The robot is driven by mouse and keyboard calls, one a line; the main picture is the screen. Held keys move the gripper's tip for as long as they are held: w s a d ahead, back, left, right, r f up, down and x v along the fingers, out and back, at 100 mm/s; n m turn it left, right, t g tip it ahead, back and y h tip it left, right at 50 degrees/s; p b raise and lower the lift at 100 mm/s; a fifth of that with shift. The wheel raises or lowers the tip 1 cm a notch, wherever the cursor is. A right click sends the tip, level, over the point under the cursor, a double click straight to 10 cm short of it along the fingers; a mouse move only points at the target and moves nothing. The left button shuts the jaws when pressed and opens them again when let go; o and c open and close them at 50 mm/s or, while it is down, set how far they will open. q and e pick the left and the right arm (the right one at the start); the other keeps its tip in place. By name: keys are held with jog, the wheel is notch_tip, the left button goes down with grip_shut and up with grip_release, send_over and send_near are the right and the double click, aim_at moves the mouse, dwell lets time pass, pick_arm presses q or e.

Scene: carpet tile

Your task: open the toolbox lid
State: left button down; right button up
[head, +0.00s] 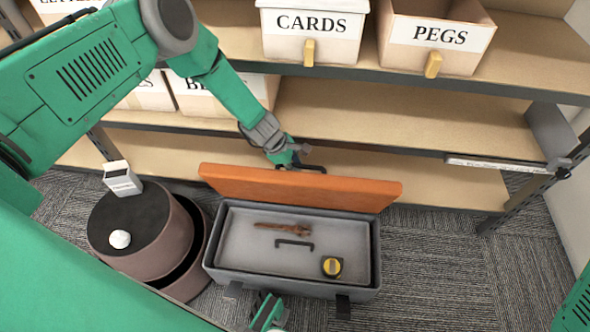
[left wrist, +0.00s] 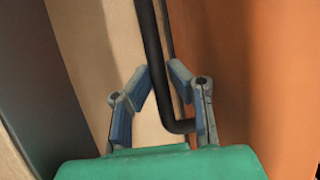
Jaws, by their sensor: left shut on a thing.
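The grey toolbox (head: 215,262) stands on the carpet in front of the shelves. Its orange lid (head: 300,187) is swung up and leans back toward the shelf, so the inside shows. My left gripper (head: 296,156) is at the lid's far edge, shut on the black lid handle (head: 316,169). In the left wrist view my left gripper (left wrist: 161,72) has its two fingers on either side of the black handle (left wrist: 152,35), beside the orange lid (left wrist: 240,80).
Inside the toolbox are a rusty tool (head: 284,228), a dark tray handle (head: 295,243) and a yellow-black tape measure (head: 332,267). A round brown stool (head: 150,245) stands close on the left. Shelves with labelled bins (head: 313,27) rise behind. Carpet (head: 440,270) is clear on the right.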

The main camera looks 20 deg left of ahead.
pick_arm(q)
jog(key=shift+a, duration=0.15)
jog(key=c, duration=1.5)
grip_release()
jog(key=shift+f, duration=0.1)
jog(key=shift+c, duration=0.2)
